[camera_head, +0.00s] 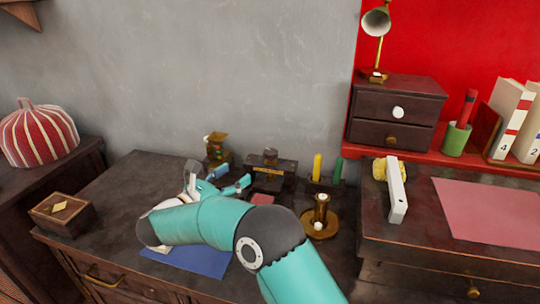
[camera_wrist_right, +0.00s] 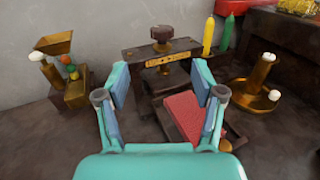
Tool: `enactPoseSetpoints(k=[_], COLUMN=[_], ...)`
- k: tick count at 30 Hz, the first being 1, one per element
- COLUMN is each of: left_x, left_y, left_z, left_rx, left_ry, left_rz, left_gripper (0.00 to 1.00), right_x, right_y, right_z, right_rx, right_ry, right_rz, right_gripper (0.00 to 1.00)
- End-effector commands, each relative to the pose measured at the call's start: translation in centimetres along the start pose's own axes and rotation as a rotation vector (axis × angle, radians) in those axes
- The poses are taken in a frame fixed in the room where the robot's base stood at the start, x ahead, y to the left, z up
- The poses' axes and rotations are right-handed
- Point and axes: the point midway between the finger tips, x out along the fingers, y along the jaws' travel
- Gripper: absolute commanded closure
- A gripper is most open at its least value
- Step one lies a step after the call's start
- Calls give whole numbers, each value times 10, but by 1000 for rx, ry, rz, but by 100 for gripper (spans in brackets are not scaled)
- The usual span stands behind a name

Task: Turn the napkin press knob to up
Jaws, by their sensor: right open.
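The napkin press (camera_head: 272,178) is a dark wooden frame near the back of the left cabinet top, by the grey wall. Its round dark knob (camera_head: 270,155) stands on top. In the right wrist view the press (camera_wrist_right: 188,50) is straight ahead, with the knob (camera_wrist_right: 161,35) above a brass plate. A red napkin (camera_wrist_right: 188,112) lies in a low tray in front of the press. My right gripper (camera_head: 232,177) is open and empty in front of the press, apart from the knob; its fingers also frame the right wrist view (camera_wrist_right: 162,82). My left gripper is not in view.
A brass candle holder (camera_head: 320,222) stands right of the press. Yellow (camera_head: 317,166) and green candles (camera_head: 338,168) stand behind it. A brass-topped device (camera_head: 216,147) stands left of the press. A blue sheet (camera_head: 205,262) lies under my right arm. A wooden box (camera_head: 62,212) sits far left.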

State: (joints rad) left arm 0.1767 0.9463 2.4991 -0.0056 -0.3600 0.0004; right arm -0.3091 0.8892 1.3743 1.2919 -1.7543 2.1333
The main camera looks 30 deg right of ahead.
Motion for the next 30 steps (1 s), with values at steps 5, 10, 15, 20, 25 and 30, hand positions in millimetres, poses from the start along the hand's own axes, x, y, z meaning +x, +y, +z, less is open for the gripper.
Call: enactPoseSetpoints(k=[5, 10, 15, 20, 25, 30], left_x=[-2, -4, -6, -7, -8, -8], left_y=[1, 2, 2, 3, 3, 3], left_z=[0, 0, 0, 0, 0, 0], left_rx=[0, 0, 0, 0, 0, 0], left_ry=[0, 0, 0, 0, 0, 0], left_rz=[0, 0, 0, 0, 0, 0], left_gripper=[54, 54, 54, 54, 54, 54], right_x=[39, 77, 113, 138, 151, 156], right_y=[-4, -6, -6, -5, -5, -6], right_z=[0, 0, 0, -1, 0, -1], right_rx=[-4, -4, -4, -5, -6, -6], right_ry=[0, 0, 0, 0, 0, 0], right_rz=[-11, -13, -13, -10, -7, -8], right_gripper=[32, 32, 32, 32, 32, 32])
